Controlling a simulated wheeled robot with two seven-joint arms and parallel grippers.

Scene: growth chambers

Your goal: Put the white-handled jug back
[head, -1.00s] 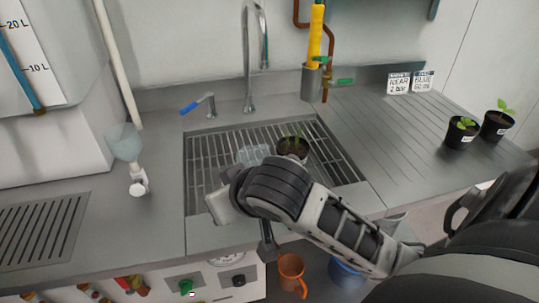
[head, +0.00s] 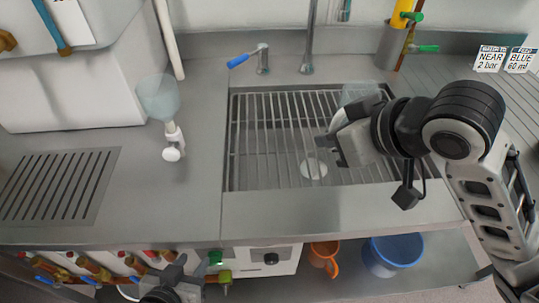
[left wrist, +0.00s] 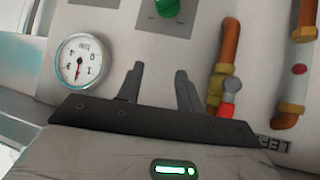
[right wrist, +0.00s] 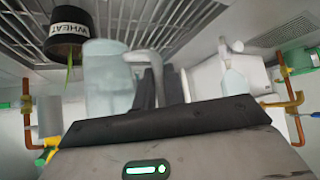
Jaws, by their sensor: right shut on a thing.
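The translucent, pale blue jug (head: 360,92) shows just beyond my right gripper (head: 334,150) over the back right of the sink grate (head: 265,150). In the right wrist view, the jug (right wrist: 108,78) is beside the fingertips (right wrist: 160,88), with its white handle (right wrist: 146,57) at the fingers. My right gripper is shut on that handle; the exact grasp is partly hidden. My left gripper (head: 176,277) is low at the bench front, in front of the panel. In the left wrist view its fingers (left wrist: 156,88) are apart and empty.
A pot marked WHEAT (right wrist: 66,35) stands near the jug. An orange jug (head: 323,258) and a blue bucket (head: 393,253) are below.

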